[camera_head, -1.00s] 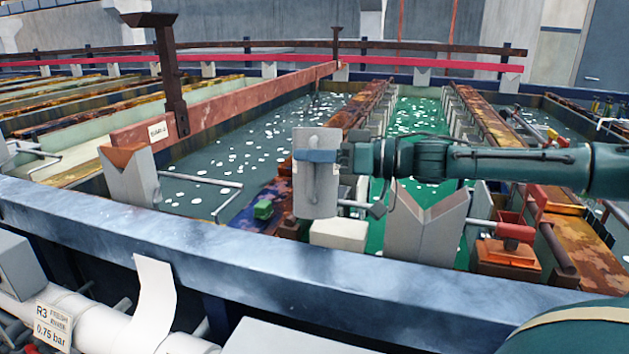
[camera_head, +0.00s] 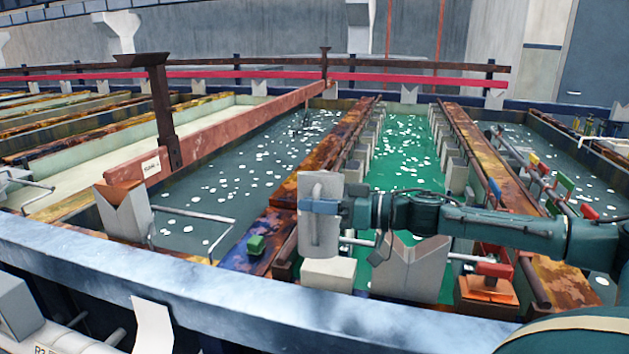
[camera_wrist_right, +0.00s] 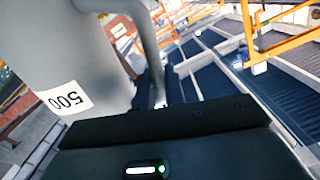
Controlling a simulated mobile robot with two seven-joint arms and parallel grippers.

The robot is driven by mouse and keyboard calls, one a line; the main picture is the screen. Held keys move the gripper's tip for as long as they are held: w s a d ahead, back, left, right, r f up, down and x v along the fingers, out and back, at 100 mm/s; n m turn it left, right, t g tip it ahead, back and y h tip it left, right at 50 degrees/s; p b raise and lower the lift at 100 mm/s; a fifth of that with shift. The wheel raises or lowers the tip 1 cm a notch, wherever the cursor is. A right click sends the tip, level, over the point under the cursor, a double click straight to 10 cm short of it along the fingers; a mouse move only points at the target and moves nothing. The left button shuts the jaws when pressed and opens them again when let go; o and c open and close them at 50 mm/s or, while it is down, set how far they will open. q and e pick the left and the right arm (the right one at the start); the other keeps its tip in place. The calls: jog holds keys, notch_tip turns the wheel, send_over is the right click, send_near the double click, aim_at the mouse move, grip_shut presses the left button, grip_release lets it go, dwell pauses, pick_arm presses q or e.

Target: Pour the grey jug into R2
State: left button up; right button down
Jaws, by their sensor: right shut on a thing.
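The grey jug (camera_head: 320,243) is held by my right gripper (camera_head: 322,206) over the front end of the rusty divider, between the grey-water tank (camera_head: 215,185) and the green tank (camera_head: 402,160). It looks about upright, its handle toward the head camera. In the right wrist view the jug (camera_wrist_right: 75,55) fills the upper left, with a "500" label; the jaws are shut on its handle. Its inside is hidden. My left gripper is not in view.
A blue front rail (camera_head: 200,285) runs along the tanks. A red-brown beam (camera_head: 235,130) spans the left tank. A red-handled fitting (camera_head: 493,270) sits to the right.

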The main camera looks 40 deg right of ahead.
pick_arm(q)
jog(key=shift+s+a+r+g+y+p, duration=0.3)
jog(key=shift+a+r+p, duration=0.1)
jog(key=shift+p, duration=0.35)
pick_arm(e)
jog(key=a, duration=0.2)
jog(key=shift+w+a+n+g+y, duration=0.25)
jog(key=shift+a+n+g+y, duration=0.05)
jog(key=shift+a+y, duration=0.1)
